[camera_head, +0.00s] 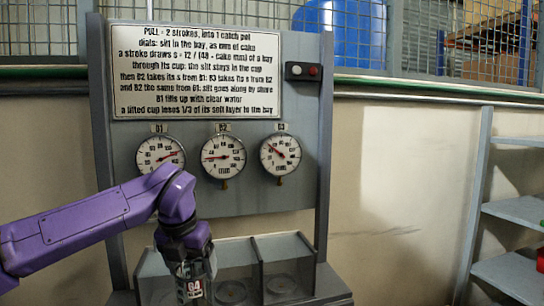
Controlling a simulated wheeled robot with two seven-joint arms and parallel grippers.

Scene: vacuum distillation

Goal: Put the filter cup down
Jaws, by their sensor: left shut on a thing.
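The filter cup (194,289) is a clear cup with a dark label that looks like "04", at the bottom of the head view. My left gripper (188,252) is above it, pointing down, and is shut on it. The cup hangs upright in front of the left bay. I cannot tell whether its base touches anything. The middle bay (231,268) and the right bay (284,262) are see-through boxes with a round seat in each floor. The left bay (150,268) is partly hidden by my gripper and the cup. My right gripper is out of view.
A grey panel (255,205) behind the bays carries a text sign (197,100), three dials marked B1 (160,154), B2 (223,157) and B3 (280,154), and a small switch box (303,71). Grey shelves (510,275) stand at the right.

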